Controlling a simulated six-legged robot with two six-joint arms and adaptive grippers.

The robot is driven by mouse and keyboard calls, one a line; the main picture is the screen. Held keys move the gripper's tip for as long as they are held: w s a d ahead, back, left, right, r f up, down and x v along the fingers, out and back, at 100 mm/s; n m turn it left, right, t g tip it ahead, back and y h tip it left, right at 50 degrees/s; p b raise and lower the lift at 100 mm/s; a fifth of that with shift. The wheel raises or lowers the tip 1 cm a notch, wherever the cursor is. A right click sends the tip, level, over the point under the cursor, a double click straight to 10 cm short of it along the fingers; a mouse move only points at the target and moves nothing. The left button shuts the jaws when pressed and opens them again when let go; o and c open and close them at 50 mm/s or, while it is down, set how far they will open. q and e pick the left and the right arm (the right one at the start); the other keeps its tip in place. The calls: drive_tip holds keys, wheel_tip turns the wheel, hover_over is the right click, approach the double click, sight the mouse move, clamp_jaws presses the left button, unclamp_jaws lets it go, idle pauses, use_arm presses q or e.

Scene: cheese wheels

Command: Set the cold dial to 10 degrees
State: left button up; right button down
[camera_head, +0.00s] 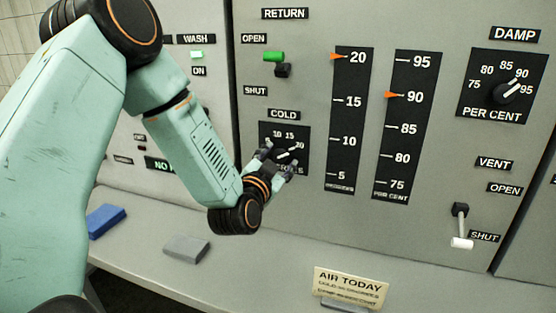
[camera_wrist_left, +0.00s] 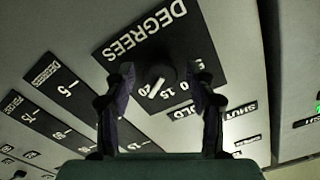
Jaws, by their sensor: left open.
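The cold dial (camera_head: 283,155) is a dark knob with a white pointer on a black plate marked 10, 15, 20, below the COLD label. Its pointer aims near the 20. My left gripper (camera_head: 277,160) is at the dial with its fingers apart, partly covering the plate in the head view. In the left wrist view the knob (camera_wrist_left: 160,74) sits between the two open fingertips of the left gripper (camera_wrist_left: 162,78), with gaps at both sides. Whether a fingertip touches the plate is unclear. My right gripper is not in view.
A degrees scale (camera_head: 347,120) has its orange marker at 20; the percent scale (camera_head: 406,125) is at 90. The damp dial (camera_head: 505,92) and vent lever (camera_head: 461,228) are right.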

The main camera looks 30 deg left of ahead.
use_arm(q)
drive_tip(key=shift+d+r, duration=0.1)
drive_tip(key=shift+d, duration=0.15)
drive_tip(key=shift+s, duration=0.1)
drive_tip(key=shift+c, duration=0.4)
drive_tip(key=shift+a+f, duration=0.25)
drive_tip(key=shift+a, duration=0.4)
drive_tip(key=c, duration=0.4)
drive_tip(key=shift+d+r, duration=0.15)
drive_tip(key=shift+d, duration=0.2)
drive_tip(key=c, duration=0.5)
drive_tip(key=shift+a, duration=0.15)
drive_tip(key=shift+c, duration=0.8)
